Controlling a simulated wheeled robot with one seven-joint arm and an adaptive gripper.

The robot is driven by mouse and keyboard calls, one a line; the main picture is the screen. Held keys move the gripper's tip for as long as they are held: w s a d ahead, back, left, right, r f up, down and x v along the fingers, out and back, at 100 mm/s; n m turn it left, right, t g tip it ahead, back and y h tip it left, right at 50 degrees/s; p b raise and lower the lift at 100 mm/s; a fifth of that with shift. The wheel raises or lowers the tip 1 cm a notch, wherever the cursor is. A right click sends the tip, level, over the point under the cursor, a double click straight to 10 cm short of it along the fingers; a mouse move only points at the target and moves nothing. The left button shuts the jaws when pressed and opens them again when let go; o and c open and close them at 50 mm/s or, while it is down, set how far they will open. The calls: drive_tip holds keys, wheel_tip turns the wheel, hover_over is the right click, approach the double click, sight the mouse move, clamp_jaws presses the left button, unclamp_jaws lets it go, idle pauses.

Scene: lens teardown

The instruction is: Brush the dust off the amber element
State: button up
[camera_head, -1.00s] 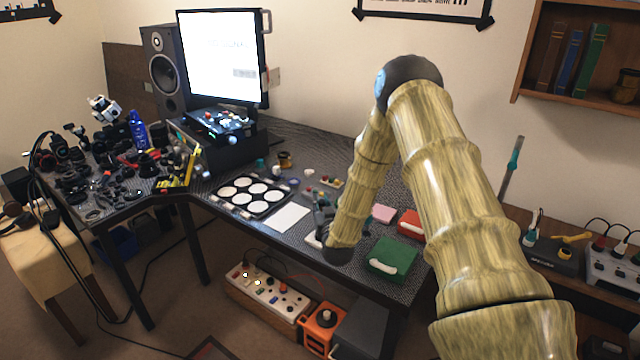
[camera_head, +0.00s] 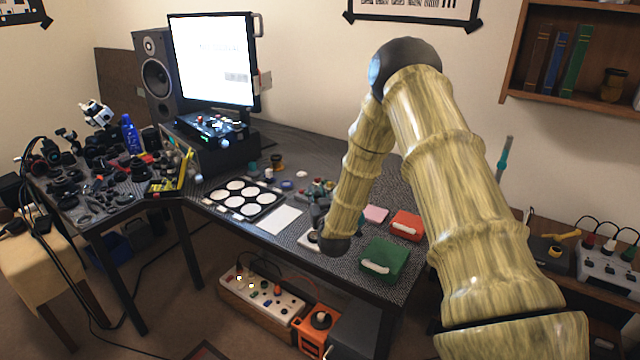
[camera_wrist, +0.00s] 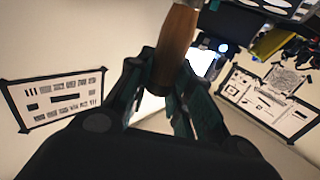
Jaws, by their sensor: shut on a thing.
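My gripper (camera_wrist: 170,85) is shut on a brown wooden handle (camera_wrist: 177,40), likely the brush's, in the wrist view. In the head view my gripper (camera_head: 319,212) is small and partly hidden by my arm, over the desk near a white pad (camera_head: 306,241). I cannot make out the amber element or any dust on it for sure; the gripper and arm may cover it.
A black tray with white round wells (camera_head: 217,201) and a white sheet (camera_head: 279,220) lie left of the gripper. A green box (camera_head: 385,257), a red box (camera_head: 406,224) and a pink pad (camera_head: 376,214) lie right. The monitor (camera_head: 213,60) stands behind.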

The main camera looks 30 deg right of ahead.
drive_tip(key=shift+w+r+p, duration=0.25)
drive_tip(key=shift+r+p, duration=0.1)
drive_tip(key=shift+r, duration=0.3)
drive_tip(key=shift+s+r+p, duration=0.1)
drive_tip(key=shift+r+p, duration=0.35)
drive_tip(key=shift+r, duration=0.8)
